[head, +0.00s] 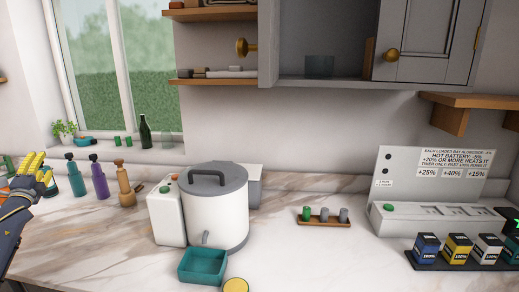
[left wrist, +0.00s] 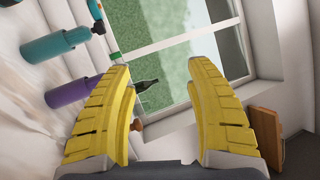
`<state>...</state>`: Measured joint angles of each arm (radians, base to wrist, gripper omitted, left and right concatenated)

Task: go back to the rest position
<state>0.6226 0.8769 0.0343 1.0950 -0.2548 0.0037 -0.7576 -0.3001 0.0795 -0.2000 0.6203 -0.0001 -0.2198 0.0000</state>
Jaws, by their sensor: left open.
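My left gripper (head: 36,168), with yellow ridged fingers, is raised at the far left edge of the head view, in front of the bottles on the counter. In the left wrist view my left gripper (left wrist: 160,75) is open, its two yellow fingers wide apart with nothing held between them. Beyond the fingers that view shows the window, a dark green bottle (left wrist: 146,85), a teal bottle (left wrist: 55,46) and a purple bottle (left wrist: 70,92). My right gripper is not seen.
A white pot with a grey lid (head: 217,215) stands mid-counter, behind a teal tray (head: 203,266). A wooden rack (head: 325,221) holds small cylinders. A grey panel device (head: 430,185) and battery boxes (head: 458,248) stand at right.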

